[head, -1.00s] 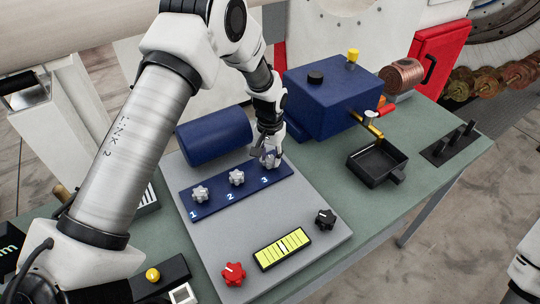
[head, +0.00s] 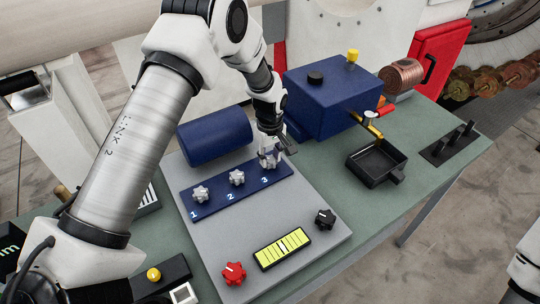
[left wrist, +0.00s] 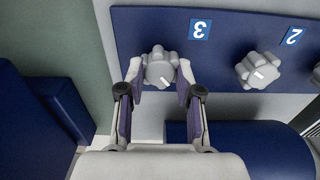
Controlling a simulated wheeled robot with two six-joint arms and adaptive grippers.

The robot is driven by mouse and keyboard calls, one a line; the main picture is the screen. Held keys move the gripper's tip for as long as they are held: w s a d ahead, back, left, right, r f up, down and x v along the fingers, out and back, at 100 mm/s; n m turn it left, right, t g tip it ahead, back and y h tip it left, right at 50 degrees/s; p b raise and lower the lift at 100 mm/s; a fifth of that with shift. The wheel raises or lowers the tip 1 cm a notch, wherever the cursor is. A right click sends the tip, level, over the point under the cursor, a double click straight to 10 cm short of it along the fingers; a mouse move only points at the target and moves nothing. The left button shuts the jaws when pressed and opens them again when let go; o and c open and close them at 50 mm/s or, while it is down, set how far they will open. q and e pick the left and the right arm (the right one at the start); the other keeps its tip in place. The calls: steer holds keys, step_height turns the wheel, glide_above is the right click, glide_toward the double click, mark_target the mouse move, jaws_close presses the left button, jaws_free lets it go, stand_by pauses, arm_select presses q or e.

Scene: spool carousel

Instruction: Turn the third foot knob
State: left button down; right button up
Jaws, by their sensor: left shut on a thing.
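The third foot knob (left wrist: 159,70) is a grey lobed knob beside the label 3 on a blue strip (head: 215,194). The second knob (head: 236,177) and the first knob (head: 200,193) stand free on the same strip. My right gripper is not clearly in view; only part of a white arm shows at the right edge.
The grey panel (head: 212,240) also bears a red knob (head: 233,273), a black knob (head: 325,218) and a yellow-green level gauge (head: 282,249). A blue cylinder (head: 213,136) lies behind the strip. A blue box (head: 330,100) and a black tray (head: 376,165) stand to the right.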

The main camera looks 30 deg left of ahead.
mark_target(270, 159)
arm_select(q)
steer(key=shift+s+f+n, duration=0.1)
steer(key=shift+n, duration=1)
steer(key=shift+s+f+n, duration=0.1)
steer(key=shift+n, duration=1)
steer(key=c, duration=0.8)
jaws_free()
steer(key=shift+o, duration=0.2)
steer(key=shift+w+r, duration=0.1)
steer(key=shift+w, duration=0.05)
steer(key=shift+r, duration=0.35)
step_height(270, 159, up, 11)
steer(key=shift+r, duration=0.15)
